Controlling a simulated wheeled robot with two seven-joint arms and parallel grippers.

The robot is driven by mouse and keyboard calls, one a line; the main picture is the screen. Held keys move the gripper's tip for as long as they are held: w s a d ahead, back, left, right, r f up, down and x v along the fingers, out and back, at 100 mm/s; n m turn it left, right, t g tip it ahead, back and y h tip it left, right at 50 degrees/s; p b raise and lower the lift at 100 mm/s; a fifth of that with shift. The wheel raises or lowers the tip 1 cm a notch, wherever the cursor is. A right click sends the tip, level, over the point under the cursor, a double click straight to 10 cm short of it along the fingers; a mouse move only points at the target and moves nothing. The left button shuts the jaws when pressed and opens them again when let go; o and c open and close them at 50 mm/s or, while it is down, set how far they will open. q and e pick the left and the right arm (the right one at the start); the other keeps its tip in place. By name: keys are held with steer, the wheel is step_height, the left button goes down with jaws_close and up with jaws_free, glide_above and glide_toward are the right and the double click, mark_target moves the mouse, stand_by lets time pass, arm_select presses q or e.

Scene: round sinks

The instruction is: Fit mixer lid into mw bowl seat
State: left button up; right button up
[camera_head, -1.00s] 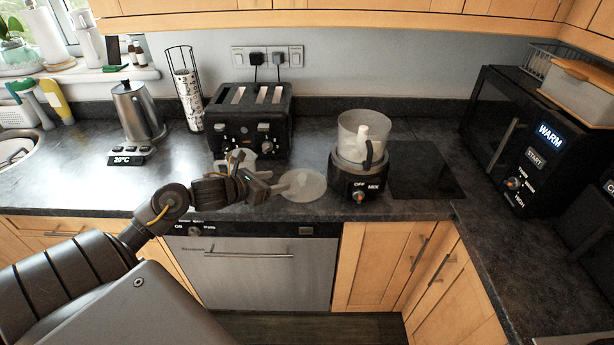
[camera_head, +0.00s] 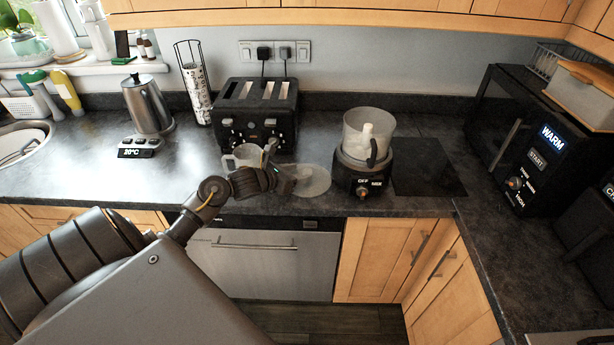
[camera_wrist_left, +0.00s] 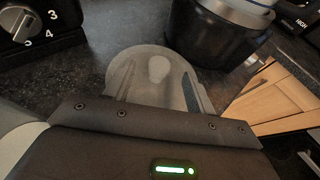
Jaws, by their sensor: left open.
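The mixer lid (camera_head: 316,181) is a clear, pale disc lying on the dark counter, left of the mixer. In the left wrist view the lid (camera_wrist_left: 150,58) has a pale raised knob in its middle. My left gripper (camera_head: 290,181) is open beside the lid's left part. In the left wrist view my left gripper's fingers (camera_wrist_left: 158,88) reach over the lid, one on each side of the knob's line. I cannot tell whether they touch it. The mixer bowl (camera_head: 354,130) is clear, open at the top, and sits on the black mixer base (camera_head: 361,179). My right gripper is not in view.
A black toaster (camera_head: 258,115) stands behind my gripper, with a clear jug or cup (camera_head: 243,156) in front of it. A flat black plate (camera_head: 427,167) lies right of the mixer. A kettle (camera_head: 147,105) stands left and a microwave (camera_head: 515,140) right.

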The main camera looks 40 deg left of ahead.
arm_select(q)
steer(key=shift+x, duration=1.4)
steer(key=shift+s, duration=0.1)
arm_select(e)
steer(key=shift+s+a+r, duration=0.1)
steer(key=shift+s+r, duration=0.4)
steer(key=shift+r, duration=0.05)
arm_select(q)
steer(key=shift+c, duration=0.4)
steer(key=c, duration=1)
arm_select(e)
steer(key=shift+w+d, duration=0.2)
arm_select(q)
steer(key=shift+r, duration=0.2)
steer(key=shift+r, duration=0.25)
step_height(320, 180, up, 17)
steer(key=b, duration=0.2)
steer(key=shift+r+b, duration=0.1)
steer(key=shift+b, duration=0.3)
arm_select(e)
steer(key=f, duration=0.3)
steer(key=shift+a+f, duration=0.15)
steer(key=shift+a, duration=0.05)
